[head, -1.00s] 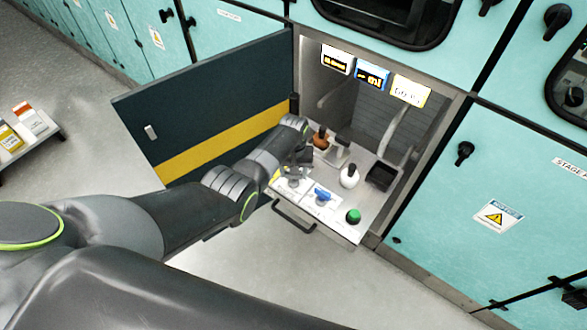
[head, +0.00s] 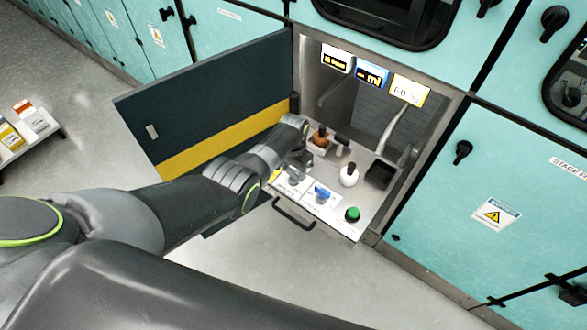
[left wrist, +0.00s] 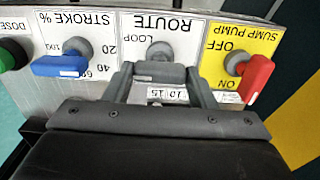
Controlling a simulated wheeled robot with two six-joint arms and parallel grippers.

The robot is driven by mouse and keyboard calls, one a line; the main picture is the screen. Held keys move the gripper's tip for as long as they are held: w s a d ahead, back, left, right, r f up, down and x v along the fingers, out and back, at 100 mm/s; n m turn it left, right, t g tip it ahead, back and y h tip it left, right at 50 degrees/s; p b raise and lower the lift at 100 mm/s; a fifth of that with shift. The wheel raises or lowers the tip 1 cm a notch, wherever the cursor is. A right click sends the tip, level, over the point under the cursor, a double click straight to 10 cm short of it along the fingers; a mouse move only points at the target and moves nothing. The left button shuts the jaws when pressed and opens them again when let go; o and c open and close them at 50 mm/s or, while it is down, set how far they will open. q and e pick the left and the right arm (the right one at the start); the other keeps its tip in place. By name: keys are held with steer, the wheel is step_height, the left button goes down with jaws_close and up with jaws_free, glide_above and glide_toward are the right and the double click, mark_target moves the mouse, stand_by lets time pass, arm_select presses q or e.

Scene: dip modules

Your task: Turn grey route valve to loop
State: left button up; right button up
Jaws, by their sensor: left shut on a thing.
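The grey route valve (left wrist: 160,72) is in the middle of the left wrist view, on a white label that reads ROUTE, with LOOP printed beside its round hub. The labels appear upside down there. My left gripper (left wrist: 165,88) is shut on the valve's grey handle, one finger on each side. The handle lies below the hub in this view, partly hidden by the fingers. My right gripper is not in view.
The blue stroke lever (left wrist: 62,66) and the red sump pump lever (left wrist: 256,78) flank the route valve closely. A green button (head: 353,214) is at the panel's front. The open dark door (head: 215,95) is left.

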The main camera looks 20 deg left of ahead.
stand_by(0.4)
arm_select(q)
steer(key=o, duration=1)
steer(key=shift+r, duration=0.1)
steer(key=shift+r, duration=0.3)
step_height(320, 180, up, 8)
steer(key=p, duration=0.2)
steer(key=shift+f+p, duration=0.2)
steer(key=shift+p, duration=0.1)
step_height(320, 180, up, 9)
glide_above(294, 171)
